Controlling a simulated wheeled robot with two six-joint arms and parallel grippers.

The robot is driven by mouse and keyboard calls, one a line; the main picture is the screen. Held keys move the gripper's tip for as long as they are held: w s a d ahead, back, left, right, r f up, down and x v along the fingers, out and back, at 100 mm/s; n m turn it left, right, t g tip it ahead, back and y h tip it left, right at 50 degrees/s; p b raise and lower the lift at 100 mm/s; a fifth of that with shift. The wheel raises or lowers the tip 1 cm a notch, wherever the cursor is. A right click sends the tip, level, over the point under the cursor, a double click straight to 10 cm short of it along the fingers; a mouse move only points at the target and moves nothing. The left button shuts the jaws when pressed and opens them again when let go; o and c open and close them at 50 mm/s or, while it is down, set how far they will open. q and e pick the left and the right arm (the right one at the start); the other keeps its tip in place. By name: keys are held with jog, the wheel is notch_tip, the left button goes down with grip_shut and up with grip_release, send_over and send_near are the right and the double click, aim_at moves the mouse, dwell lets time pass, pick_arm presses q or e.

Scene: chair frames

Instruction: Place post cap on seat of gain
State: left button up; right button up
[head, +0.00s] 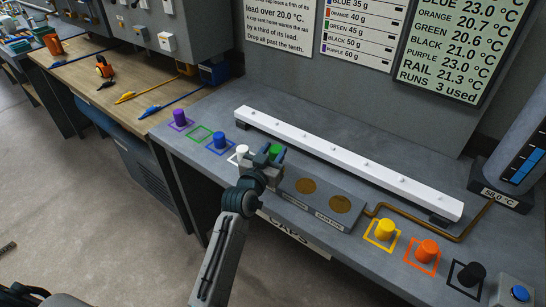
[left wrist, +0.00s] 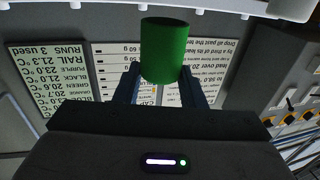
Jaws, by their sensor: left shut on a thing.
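My left gripper (head: 268,161) is shut on a green cap (head: 275,151) and holds it upright above the left part of a low grey block. In the left wrist view the green cap (left wrist: 164,50) stands between the two fingers. The grey block (head: 322,214) shows two round brown seats, a left one (head: 305,186) and a right one (head: 340,204). Their labels are too small to read surely. The block's left end is hidden behind my gripper. My right gripper is not in view.
Purple (head: 179,118), blue (head: 220,141) and white (head: 242,153) caps stand left. Yellow (head: 386,230), orange (head: 428,250) and black (head: 471,274) caps stand right. A green outline (head: 199,134) is empty. A long white rail (head: 345,164) lies behind the block. A copper pipe (head: 425,228) runs at right.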

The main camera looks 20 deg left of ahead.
pick_arm(q)
notch_tip(320, 180, down, 3)
jog(key=shift+s+r, duration=0.1)
jog(key=shift+f, duration=0.25)
jog(key=o, duration=1)
jog(key=shift+r, duration=0.1)
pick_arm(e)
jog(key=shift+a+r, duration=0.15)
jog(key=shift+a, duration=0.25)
